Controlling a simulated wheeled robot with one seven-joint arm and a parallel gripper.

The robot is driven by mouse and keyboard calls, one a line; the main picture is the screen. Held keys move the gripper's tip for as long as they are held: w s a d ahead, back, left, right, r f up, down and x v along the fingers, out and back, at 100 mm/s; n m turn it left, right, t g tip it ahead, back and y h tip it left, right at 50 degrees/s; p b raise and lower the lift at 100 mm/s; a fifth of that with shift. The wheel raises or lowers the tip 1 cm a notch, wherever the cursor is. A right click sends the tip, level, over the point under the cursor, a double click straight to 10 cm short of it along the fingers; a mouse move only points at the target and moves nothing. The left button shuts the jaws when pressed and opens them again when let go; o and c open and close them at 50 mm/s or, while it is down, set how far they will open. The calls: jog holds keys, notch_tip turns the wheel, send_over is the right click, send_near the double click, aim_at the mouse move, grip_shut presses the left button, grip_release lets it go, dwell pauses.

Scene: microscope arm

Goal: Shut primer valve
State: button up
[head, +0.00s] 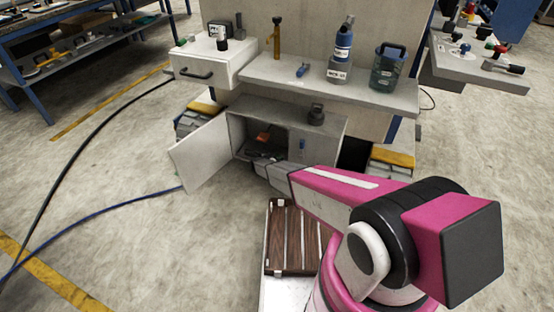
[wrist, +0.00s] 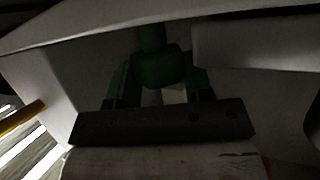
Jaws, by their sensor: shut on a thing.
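My arm reaches into the open cabinet (head: 240,130) under the bench, and my gripper (head: 258,152) is dark and partly hidden there. In the wrist view my gripper (wrist: 160,88) is shut on a green valve-like part (wrist: 160,68), with a finger on each side of it. A green stem rises from this part toward the top of the picture. The wrist view is dark, so I cannot tell whether this is the primer valve or how far it is turned. A small orange-red thing (head: 263,138) shows near my gripper in the cabinet.
The white cabinet door (head: 202,158) stands open at the left. Cabinet walls and a pale ledge (wrist: 255,45) closely surround my gripper. Bottles and a green jug (head: 388,70) stand on the bench above. Hoses lie on the floor at the left.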

jog(key=m+g+h, duration=0.2)
jog(key=shift+w+a+m, duration=0.15)
jog(key=shift+w+m, duration=0.1)
jog(key=shift+m, duration=0.05)
jog(key=shift+s+m+g, duration=0.1)
jog(key=shift+m+g, duration=0.2)
jog(key=shift+g, duration=0.2)
jog(key=o, duration=0.6)
jog(key=shift+o, duration=0.2)
jog(key=v, duration=1)
jog(key=shift+s+a, duration=0.2)
jog(key=shift+a, duration=0.1)
jog(key=shift+r, duration=0.1)
